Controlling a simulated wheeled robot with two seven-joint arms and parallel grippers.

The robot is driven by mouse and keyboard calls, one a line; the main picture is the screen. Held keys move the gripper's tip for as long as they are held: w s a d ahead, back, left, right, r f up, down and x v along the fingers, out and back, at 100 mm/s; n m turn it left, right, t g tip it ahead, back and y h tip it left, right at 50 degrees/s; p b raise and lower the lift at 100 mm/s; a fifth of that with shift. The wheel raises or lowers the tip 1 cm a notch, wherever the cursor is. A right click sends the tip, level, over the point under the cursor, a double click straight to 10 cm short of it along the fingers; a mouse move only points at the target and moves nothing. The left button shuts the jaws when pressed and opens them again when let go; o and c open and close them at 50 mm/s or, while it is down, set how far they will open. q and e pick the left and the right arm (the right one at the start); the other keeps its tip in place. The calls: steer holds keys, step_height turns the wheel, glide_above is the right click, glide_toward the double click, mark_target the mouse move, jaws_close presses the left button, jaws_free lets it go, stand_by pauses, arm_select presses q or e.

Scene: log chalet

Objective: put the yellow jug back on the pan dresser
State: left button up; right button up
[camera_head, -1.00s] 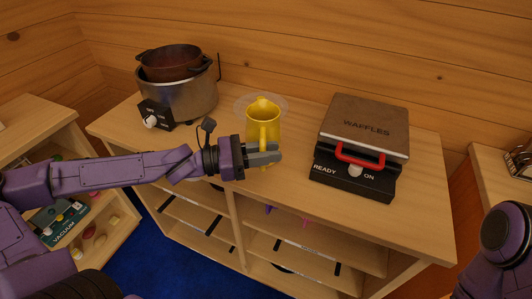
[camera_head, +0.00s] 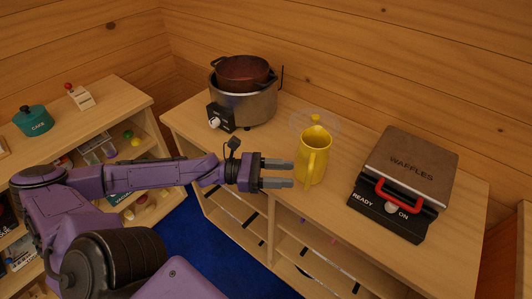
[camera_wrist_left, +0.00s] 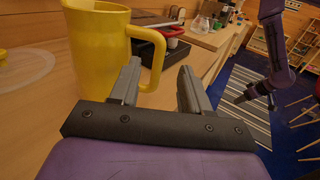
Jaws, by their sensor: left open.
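The yellow jug (camera_head: 316,163) stands upright on the dresser top (camera_head: 288,140), between the pot and the waffle iron, handle toward the front. A faint pale disc (camera_head: 300,122) shows at the jug's far side. My left gripper (camera_head: 292,175) is open and empty, just left of the jug, fingertips close to the handle. In the left wrist view the jug (camera_wrist_left: 98,45) stands left of my open fingers (camera_wrist_left: 158,85), with its handle beyond the left finger. My right gripper (camera_wrist_left: 250,95) shows small in the left wrist view; its jaws are unclear.
A steel cooker (camera_head: 245,105) with a dark red pot (camera_head: 242,72) stands at the dresser's left. The waffle iron (camera_head: 410,165) with a red handle stands at the right. Another shelf unit (camera_head: 95,115) stands at the far left. Bare top lies in front of the jug.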

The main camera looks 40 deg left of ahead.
arm_select(q)
steer(key=shift+p+v, duration=0.4)
steer(key=shift+v, duration=1.75)
steer(key=shift+f, duration=0.1)
